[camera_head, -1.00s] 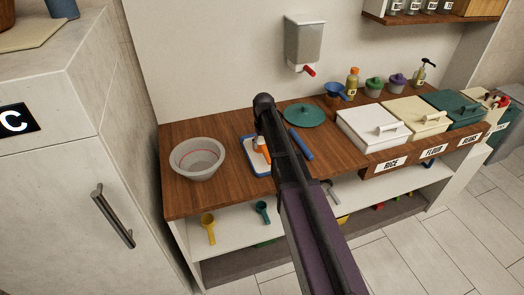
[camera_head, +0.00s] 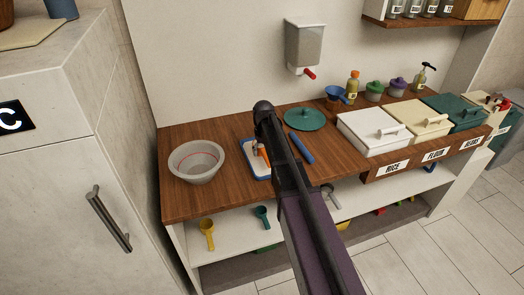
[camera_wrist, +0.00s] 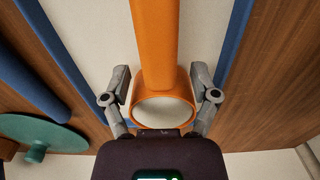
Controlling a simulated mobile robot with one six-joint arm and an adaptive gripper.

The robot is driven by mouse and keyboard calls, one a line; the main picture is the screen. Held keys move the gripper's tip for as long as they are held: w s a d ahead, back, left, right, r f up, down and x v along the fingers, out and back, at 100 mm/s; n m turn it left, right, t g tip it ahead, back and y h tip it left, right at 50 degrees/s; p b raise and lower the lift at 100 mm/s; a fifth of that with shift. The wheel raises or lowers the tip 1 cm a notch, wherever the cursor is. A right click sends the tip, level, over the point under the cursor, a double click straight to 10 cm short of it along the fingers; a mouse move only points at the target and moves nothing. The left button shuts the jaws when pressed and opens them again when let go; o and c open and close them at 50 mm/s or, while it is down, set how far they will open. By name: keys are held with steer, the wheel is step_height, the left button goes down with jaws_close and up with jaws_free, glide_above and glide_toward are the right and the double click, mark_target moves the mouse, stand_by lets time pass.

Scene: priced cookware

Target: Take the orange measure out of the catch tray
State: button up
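The orange measure (camera_wrist: 154,40) fills the middle of the wrist view, with its long bar running away from my gripper and a round ring-like end close to the palm. My gripper (camera_wrist: 161,78) is open, with one finger on each side of the orange piece and small gaps showing. The catch tray (camera_head: 247,155) has a pale floor and blue rim; its floor also shows in the wrist view (camera_wrist: 95,30). In the head view the orange measure (camera_head: 263,154) shows only partly beside my arm, which hides my gripper and the tray's right part.
A grey bowl (camera_head: 197,162) stands left of the tray. A teal lid (camera_head: 305,117) and a blue bar (camera_head: 302,148) lie to its right. The white rice bin (camera_head: 372,132) is further right. A dispenser (camera_head: 304,45) hangs on the wall above.

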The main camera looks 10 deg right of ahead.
mark_target(263, 148)
jaws_close()
steer(key=shift+r+p, duration=0.5)
steer(key=shift+p, duration=0.05)
stand_by(0.5)
steer(key=shift+r+p, duration=1.3)
steer(key=shift+r, duration=0.05)
steer(key=shift+s+f, duration=0.1)
steer(key=shift+s, duration=0.25)
steer(key=shift+s+a+r+p, duration=0.1)
steer(key=shift+s+r+p, duration=0.15)
steer(key=shift+s, duration=2.25)
steer(key=shift+s+d+r+p, duration=0.1)
steer(key=shift+s+r+p, duration=0.1)
steer(key=shift+s, duration=2.25)
steer(key=shift+s+a+r+p, duration=0.15)
steer(key=shift+s+r, duration=0.1)
steer(key=shift+s, duration=2.25)
steer(key=shift+s, duration=0.2)
steer(key=shift+r, duration=0.1)
steer(key=shift+r+p, duration=1)
steer(key=shift+p, duration=0.15)
